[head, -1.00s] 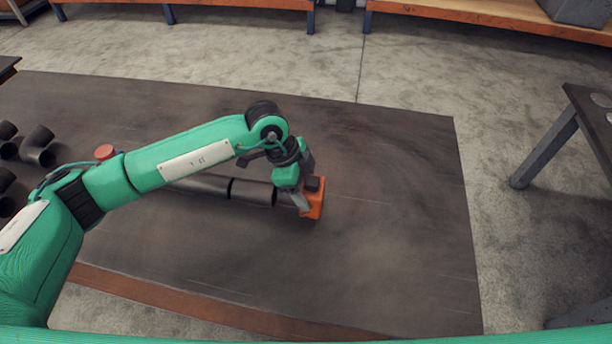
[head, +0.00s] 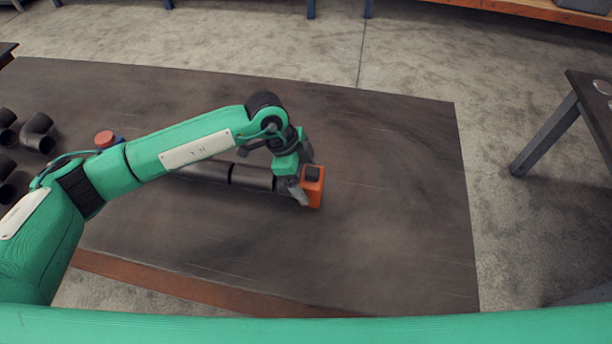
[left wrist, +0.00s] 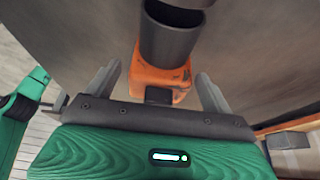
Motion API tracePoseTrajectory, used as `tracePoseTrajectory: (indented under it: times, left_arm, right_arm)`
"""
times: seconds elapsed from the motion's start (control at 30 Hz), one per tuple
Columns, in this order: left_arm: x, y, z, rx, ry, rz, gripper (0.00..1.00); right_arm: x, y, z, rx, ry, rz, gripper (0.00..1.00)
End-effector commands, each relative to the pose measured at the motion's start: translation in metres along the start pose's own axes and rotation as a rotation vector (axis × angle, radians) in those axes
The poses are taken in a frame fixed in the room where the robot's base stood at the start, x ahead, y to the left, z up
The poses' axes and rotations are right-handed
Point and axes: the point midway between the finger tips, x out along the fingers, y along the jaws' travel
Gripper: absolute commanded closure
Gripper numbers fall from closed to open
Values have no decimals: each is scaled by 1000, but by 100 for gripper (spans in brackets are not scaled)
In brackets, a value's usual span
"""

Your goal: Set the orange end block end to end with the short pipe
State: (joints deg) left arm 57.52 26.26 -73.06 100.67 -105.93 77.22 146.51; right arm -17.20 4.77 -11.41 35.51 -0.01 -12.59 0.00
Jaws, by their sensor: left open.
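The orange end block (head: 314,192) stands on the dark mat, with a dark square piece on its top. The short pipe (head: 252,177) lies to its left, in line with a longer dark pipe (head: 206,170). My left gripper (head: 300,190) is at the block's left side and hides the space between block and short pipe, so I cannot tell whether they touch. In the left wrist view its fingers (left wrist: 155,92) are spread, with the orange block (left wrist: 150,78) beyond and between them. A dark open-ended cylinder (left wrist: 168,42) overlaps the orange there; I cannot tell which part it is.
Several dark pipe elbows (head: 37,133) lie at the left of the mat (head: 390,220). A table (head: 590,100) stands at the right, and an orange-edged bench (head: 520,12) at the back. The mat right of the block is clear.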

Motion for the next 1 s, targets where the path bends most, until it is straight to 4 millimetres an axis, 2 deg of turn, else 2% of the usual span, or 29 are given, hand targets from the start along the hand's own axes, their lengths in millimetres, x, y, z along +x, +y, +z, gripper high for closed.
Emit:
tracePoseTrajectory:
  times: [0.17,0.4,0.53,0.8,1.0]
  left_arm:
    - [-29,-1,2,1,-1,-4,15]
    - [-81,-1,1,1,0,-5,15]
    - [-101,0,1,1,-1,-3,15]
    - [-115,0,0,0,-1,0,15]
    - [-115,0,0,0,0,0,15]
  right_arm:
    - [11,-1,1,0,0,-1,64]
    - [23,-6,1,1,0,-6,64]
    - [26,-7,0,2,-3,-7,64]
    - [24,-6,-15,3,19,-6,64]
    - [24,-3,-12,3,12,-3,64]
